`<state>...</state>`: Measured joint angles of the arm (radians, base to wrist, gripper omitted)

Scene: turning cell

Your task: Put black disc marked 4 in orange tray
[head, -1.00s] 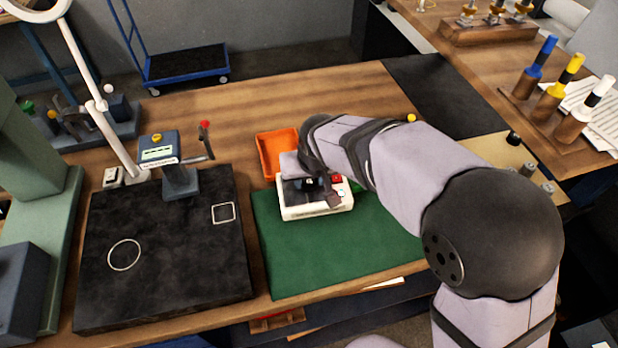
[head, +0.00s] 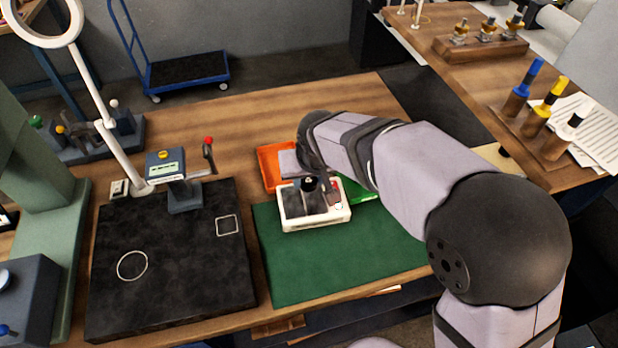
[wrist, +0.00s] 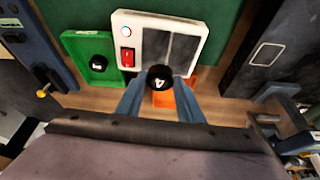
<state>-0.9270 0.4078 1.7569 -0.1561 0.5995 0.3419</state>
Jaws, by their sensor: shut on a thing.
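My gripper (wrist: 162,98) is shut on the black disc marked 4 (wrist: 158,79), whose white mark faces the wrist camera. In the head view the held disc (head: 308,184) shows dark above the back of the white device, partly hidden among my gripper parts. The orange tray (head: 265,170) stands behind the device at its left, partly covered by my wrist. In the wrist view the orange tray (wrist: 178,103) shows beyond the disc between my fingers, mostly hidden. The disc is apart from the tray's floor as far as I can see.
The white device (head: 318,222) with two grey plates and a red switch (wrist: 127,57) sits on the green mat (head: 340,265). A green tray (wrist: 72,46) beside it holds another black disc (wrist: 97,64). A black slab (head: 180,270) with a lever stand (head: 183,195) lies left.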

